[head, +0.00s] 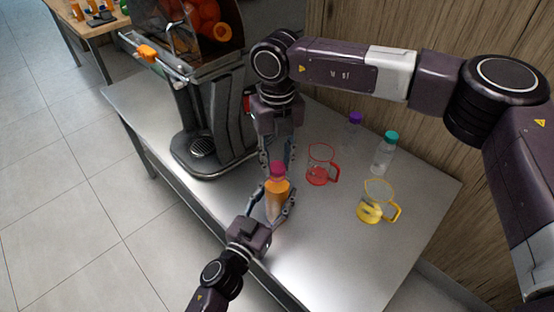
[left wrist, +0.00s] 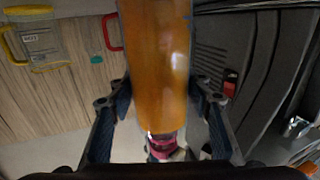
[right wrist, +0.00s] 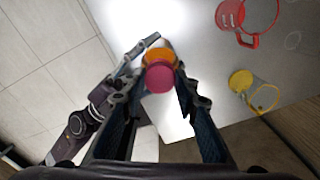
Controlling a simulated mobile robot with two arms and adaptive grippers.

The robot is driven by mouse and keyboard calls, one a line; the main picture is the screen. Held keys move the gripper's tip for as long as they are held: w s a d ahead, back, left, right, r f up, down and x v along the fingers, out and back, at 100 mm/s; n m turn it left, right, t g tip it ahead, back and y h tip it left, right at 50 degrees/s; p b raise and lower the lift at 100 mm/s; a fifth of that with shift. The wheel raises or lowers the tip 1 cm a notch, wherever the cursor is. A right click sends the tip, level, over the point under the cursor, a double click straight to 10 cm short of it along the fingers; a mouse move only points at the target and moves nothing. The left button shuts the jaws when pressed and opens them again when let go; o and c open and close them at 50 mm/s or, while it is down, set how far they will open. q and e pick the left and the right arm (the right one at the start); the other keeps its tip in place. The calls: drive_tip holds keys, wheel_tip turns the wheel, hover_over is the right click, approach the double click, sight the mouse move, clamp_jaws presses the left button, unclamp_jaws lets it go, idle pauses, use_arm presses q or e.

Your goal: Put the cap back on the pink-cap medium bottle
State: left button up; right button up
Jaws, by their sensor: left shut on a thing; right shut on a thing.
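The medium bottle (head: 277,200) stands upright near the table's front edge, filled with orange juice. My left gripper (head: 277,193) is shut around its body, which also shows between the fingers in the left wrist view (left wrist: 158,65). The pink cap (head: 277,169) is at the top of the bottle, in line with its neck. My right gripper (head: 278,162) comes from above and is shut on the cap, which shows between its fingers in the right wrist view (right wrist: 160,77). I cannot tell whether the cap is fully seated.
The juicer (head: 205,110) stands left of the bottle. A red-handled jug (head: 320,165) and a yellow-handled jug (head: 375,203) are to the right. Behind them stand a teal-cap bottle (head: 384,155) and a purple-cap bottle (head: 352,132). The table (head: 330,250) is clear at the front right.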

drive_tip(key=shift+f, duration=0.45)
drive_tip(key=m, duration=1.2)
drive_tip(key=shift+m, duration=0.3)
drive_tip(key=m, duration=1)
drive_tip(key=shift+a, duration=0.1)
drive_tip(key=shift+s+a+m, duration=0.15)
drive_tip(key=shift+s+m, duration=0.05)
drive_tip(key=shift+m, duration=0.8)
drive_tip(key=shift+w+d+f+m, duration=0.1)
drive_tip(key=shift+d+m, duration=0.15)
drive_tip(key=shift+m, duration=0.45)
